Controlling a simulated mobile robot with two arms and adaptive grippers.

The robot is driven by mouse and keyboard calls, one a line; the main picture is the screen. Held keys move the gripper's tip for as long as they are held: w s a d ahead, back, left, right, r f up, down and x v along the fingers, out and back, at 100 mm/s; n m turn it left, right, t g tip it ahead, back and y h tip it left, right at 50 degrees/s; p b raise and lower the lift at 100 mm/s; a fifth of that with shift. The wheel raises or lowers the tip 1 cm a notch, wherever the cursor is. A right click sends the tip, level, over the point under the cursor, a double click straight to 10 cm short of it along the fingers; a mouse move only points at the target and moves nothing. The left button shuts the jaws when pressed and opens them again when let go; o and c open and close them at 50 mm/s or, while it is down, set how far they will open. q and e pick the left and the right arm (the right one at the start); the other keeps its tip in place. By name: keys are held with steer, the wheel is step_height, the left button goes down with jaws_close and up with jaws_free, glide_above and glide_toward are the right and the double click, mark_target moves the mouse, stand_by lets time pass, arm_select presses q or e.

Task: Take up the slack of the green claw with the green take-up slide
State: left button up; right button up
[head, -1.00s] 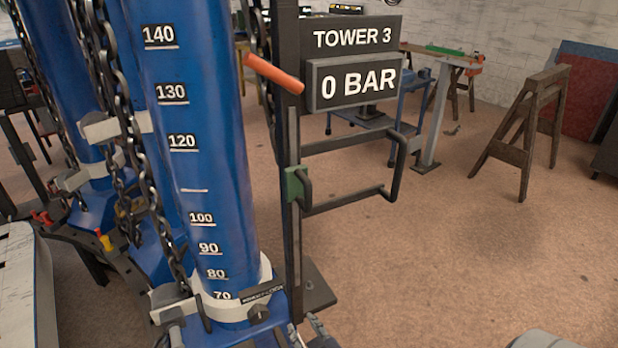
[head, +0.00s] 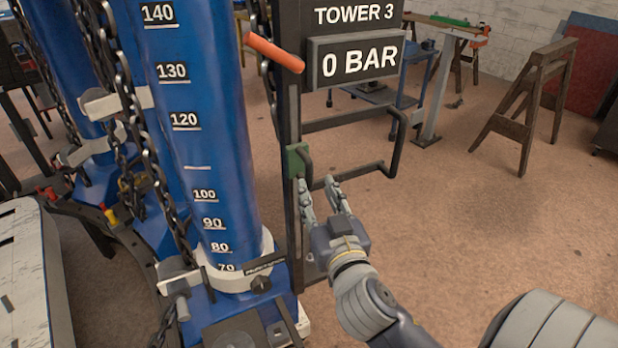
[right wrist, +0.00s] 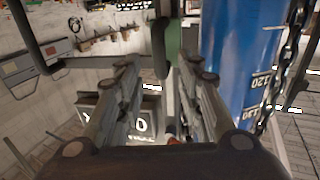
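The green take-up slide (head: 298,160) is a small green block with a dark handle, on the upright rail beside the blue tower. It shows at the top of the right wrist view (right wrist: 172,38), which looks upside down. My right gripper (head: 318,183) is open and empty, just below and right of the slide in the head view. In the right wrist view its fingers (right wrist: 154,68) are apart, with the slide's handle beyond the gap between them. I see no contact. I cannot make out a green claw. My left gripper is not in view.
The blue tower (head: 210,130) has a height scale and hanging chains (head: 150,175). An orange lever (head: 273,52) sticks out above the slide. A sign (head: 355,58) reads 0 BAR. A dark bar frame (head: 350,172) juts right from the rail.

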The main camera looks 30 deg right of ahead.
mark_target(310, 176)
steer(key=p+x, duration=0.1)
steer(key=x, duration=0.5)
steer(key=shift+w+r+p, duration=0.1)
steer(key=shift+r+p, duration=0.05)
steer(key=shift+p, duration=0.2)
steer(key=shift+w+d, duration=0.2)
steer(key=shift+w, duration=0.3)
jaws_close()
